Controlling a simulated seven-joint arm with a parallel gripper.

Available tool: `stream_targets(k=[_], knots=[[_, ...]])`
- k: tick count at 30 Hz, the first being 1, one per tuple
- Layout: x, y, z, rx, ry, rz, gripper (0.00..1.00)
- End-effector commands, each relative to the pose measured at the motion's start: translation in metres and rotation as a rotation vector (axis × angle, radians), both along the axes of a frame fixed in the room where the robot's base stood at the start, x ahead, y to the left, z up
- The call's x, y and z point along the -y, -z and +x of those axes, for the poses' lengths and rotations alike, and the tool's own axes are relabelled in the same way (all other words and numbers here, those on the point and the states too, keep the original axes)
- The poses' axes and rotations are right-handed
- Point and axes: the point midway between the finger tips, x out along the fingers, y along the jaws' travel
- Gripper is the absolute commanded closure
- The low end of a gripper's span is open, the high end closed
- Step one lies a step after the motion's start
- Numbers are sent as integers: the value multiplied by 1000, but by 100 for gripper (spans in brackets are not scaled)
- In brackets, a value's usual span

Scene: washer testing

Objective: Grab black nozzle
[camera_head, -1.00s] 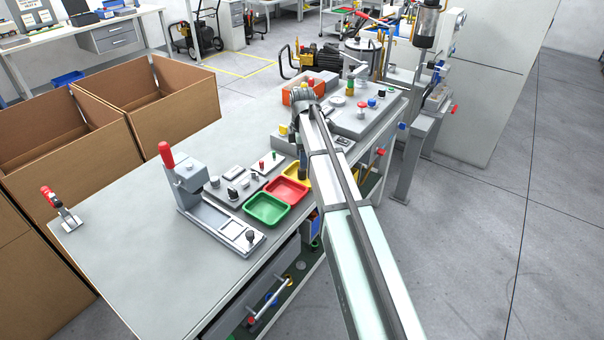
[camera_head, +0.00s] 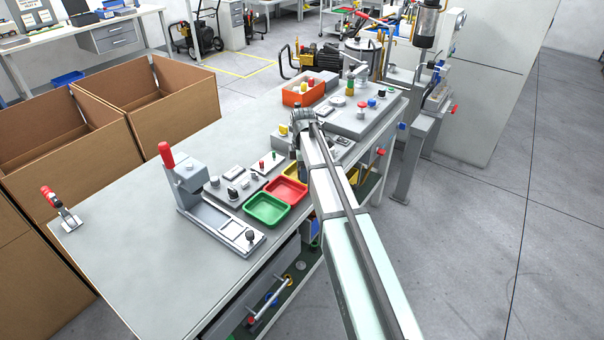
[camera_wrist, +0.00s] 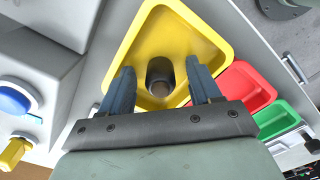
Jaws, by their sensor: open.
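A dark grey, hollow-looking cylinder (camera_wrist: 161,72), which may be the black nozzle, stands in the yellow tray (camera_wrist: 205,42) in the wrist view. My gripper (camera_wrist: 163,84) is open over this tray, with one blue-grey finger on each side of the cylinder and gaps between. I cannot tell how far the fingertips are above it.
A red tray (camera_head: 287,190) and a green tray (camera_head: 267,210) adjoin the yellow one. A press with a red handle (camera_head: 166,155) stands to the left. An orange bin (camera_head: 303,93) and several coloured fittings lie behind.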

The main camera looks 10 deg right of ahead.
Motion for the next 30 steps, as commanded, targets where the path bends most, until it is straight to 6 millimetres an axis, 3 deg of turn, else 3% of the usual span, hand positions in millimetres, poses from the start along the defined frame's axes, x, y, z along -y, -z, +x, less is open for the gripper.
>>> stream_targets(k=[2, 19, 30], knots=[[0, 0, 0, 0, 0, 0, 43], [0, 0, 0, 0, 0, 0, 98], [0, -8, 0, 1, 0, 0, 98]])
